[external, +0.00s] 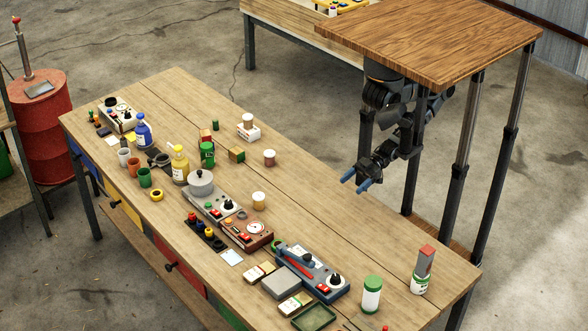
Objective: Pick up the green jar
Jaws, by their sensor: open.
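A green jar (207,155) stands upright on the long wooden workbench, left of the picture's middle, beside a yellow bottle. A white jar with green lid and base (371,295) stands near the bench's right end. My gripper (356,182) has blue fingertips that are apart, with nothing between them. It shows by the bench's far edge, well to the right of the green jar; its height above the bench is hard to tell. A wooden top hides the upper part of my arm.
The workbench (330,223) holds a grey pot (201,184), a blue-grey device (312,272), a yellow bottle (180,165) and small jars (259,200). A wooden top (430,40) on dark posts stands at the upper right. A red drum (42,125) is far left.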

